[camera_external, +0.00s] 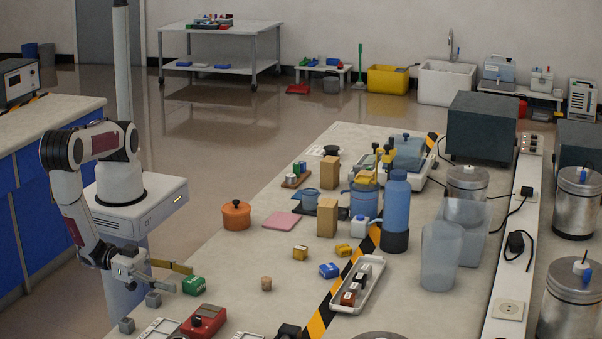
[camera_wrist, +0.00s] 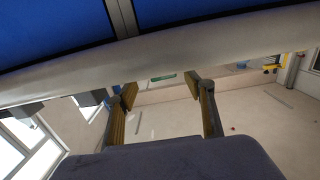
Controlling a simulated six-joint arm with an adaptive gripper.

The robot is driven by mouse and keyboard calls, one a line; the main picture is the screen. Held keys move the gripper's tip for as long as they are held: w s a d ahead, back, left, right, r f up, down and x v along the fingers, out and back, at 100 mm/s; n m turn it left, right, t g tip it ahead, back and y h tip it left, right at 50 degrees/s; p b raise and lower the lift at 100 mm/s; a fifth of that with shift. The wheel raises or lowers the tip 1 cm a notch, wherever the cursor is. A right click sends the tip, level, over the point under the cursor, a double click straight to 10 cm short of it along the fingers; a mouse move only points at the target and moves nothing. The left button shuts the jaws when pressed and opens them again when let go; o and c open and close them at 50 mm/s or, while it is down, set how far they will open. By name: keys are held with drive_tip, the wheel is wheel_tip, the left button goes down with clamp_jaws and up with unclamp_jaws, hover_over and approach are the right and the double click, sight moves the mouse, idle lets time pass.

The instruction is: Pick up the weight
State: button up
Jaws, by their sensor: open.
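My gripper (camera_external: 182,278) is at the near left edge of the table, with its two fingers apart and nothing between them. In the wrist view the open fingers (camera_wrist: 161,85) point toward the table edge. Two small grey cubes, a nearer one (camera_external: 126,326) and a farther one (camera_external: 153,299), sit at the table edge below my gripper; I cannot tell whether either is the weight. Dark grey blocks (camera_wrist: 92,98) also show left of the fingers in the wrist view. A green box (camera_external: 194,285) lies just beyond my fingertips.
A red device (camera_external: 204,321) stands at the front edge. An orange pot (camera_external: 236,215), a cork (camera_external: 266,284), a yellow box (camera_external: 300,252) and a blue box (camera_external: 329,270) stand farther in. A white tray (camera_external: 374,283) holds small items. Bare tabletop lies between the pot and the cork.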

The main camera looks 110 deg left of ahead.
sight(193, 279)
drive_tip(key=shift+w+a+r, duration=0.1)
drive_tip(key=shift+w+r, duration=0.05)
drive_tip(key=shift+w, duration=0.65)
drive_tip(key=shift+w+a+r, duration=0.1)
drive_tip(key=shift+w, duration=1.7)
drive_tip(key=shift+c, duration=0.4)
clamp_jaws()
